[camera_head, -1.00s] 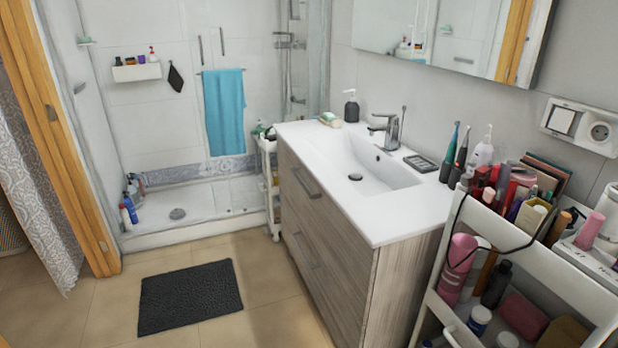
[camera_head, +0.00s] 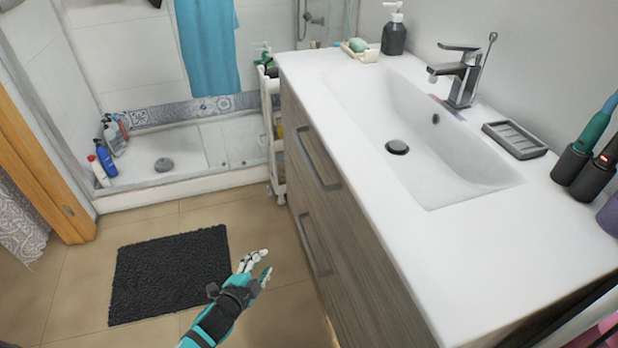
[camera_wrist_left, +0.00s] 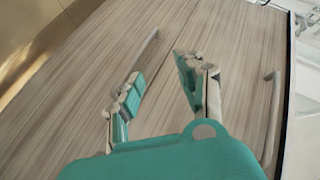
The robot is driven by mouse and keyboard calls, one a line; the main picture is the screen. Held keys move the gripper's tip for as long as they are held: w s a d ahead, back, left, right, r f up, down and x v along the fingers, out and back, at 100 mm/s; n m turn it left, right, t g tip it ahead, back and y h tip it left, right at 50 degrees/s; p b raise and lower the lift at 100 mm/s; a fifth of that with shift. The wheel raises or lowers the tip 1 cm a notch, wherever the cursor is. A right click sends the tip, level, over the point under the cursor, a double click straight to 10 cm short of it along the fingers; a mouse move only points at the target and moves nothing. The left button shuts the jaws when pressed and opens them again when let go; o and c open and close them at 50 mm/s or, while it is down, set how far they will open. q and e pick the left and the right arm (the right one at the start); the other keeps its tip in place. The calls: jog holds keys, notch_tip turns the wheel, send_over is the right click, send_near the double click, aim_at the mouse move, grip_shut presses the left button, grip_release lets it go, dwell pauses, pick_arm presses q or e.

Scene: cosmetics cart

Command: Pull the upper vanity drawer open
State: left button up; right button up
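The vanity has a wood-grain upper drawer (camera_head: 355,235), which looks shut, with a long metal bar handle (camera_head: 311,162). The lower drawer's handle (camera_head: 306,247) is below it. My left gripper (camera_head: 262,265) is in front of the vanity, low and left of the upper handle in the head view. In the left wrist view my left gripper (camera_wrist_left: 160,80) is open and empty, facing the drawer fronts. The upper handle (camera_wrist_left: 272,112) is to the right of its fingers, apart from them. The lower handle (camera_wrist_left: 149,48) is seen just beyond the left finger; contact cannot be told. My right gripper is out of view.
The white sink top (camera_head: 440,260) overhangs the drawers. A narrow white trolley (camera_head: 277,150) stands at the vanity's far end. A dark bath mat (camera_head: 170,272) lies on the tiled floor left of my gripper. Floor in front of the drawers is clear.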

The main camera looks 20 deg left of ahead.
pick_arm(q)
notch_tip(320, 180, up, 7)
jog(key=w+d+m+t+b, duration=0.1)
jog(key=w+m+t+b, duration=0.1)
jog(key=w, duration=0.1)
jog(key=m+t+h+b, duration=0.2)
jog(key=m+t+h, duration=0.1)
jog(key=m+t, duration=0.1)
send_near(307, 156)
jog(key=x, duration=1)
jog(key=shift+w+f, duration=0.1)
jog(key=shift+f, duration=0.3)
grip_shut()
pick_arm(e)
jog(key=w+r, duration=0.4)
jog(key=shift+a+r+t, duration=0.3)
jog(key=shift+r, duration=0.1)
pick_arm(q)
jog(key=shift+f, duration=0.1)
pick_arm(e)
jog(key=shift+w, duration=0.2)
